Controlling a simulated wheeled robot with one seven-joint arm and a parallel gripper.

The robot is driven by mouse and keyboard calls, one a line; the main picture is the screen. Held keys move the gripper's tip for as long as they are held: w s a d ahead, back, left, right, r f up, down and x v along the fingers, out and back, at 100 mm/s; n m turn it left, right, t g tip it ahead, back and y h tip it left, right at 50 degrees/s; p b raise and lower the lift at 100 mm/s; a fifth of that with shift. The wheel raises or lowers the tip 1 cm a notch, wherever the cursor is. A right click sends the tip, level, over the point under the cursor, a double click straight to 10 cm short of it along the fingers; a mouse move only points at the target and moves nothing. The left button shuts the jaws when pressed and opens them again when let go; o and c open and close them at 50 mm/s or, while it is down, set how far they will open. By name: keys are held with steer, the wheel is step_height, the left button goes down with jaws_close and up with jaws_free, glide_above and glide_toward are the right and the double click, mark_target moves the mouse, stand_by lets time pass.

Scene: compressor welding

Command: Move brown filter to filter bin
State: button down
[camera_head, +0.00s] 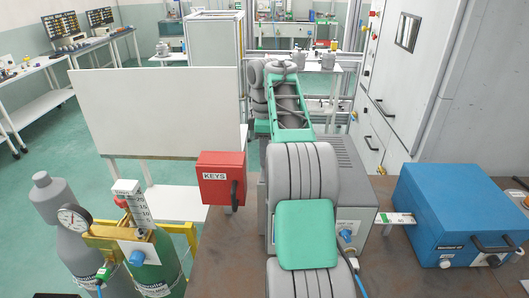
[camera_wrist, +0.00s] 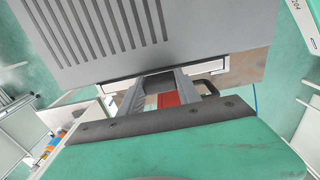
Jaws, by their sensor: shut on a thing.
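My gripper (camera_wrist: 162,88) shows in the wrist view, its two grey fingers reaching out beyond the dark bar of the hand. It is shut on a small dark thing (camera_wrist: 164,84), mostly hidden between the fingers. I cannot tell from its visible part whether this is the brown filter. In the head view my arm covers the gripper and what it holds. No filter bin can be made out in either view.
A red KEYS box (camera_head: 221,178) stands left of my arm at the edge of the brown table (camera_head: 230,255). A grey vented machine (camera_head: 352,185) and a blue box (camera_head: 455,210) stand to the right. Gas cylinders (camera_head: 75,250) stand at the left; a white panel (camera_head: 160,110) stands behind.

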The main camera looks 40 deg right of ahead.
steer(key=shift+r, duration=0.15)
steer(key=shift+r+p, duration=0.25)
steer(key=shift+p, duration=0.15)
steer(key=c, duration=0.8)
jaws_free()
steer(key=shift+f, duration=0.1)
steer(key=shift+o, duration=0.2)
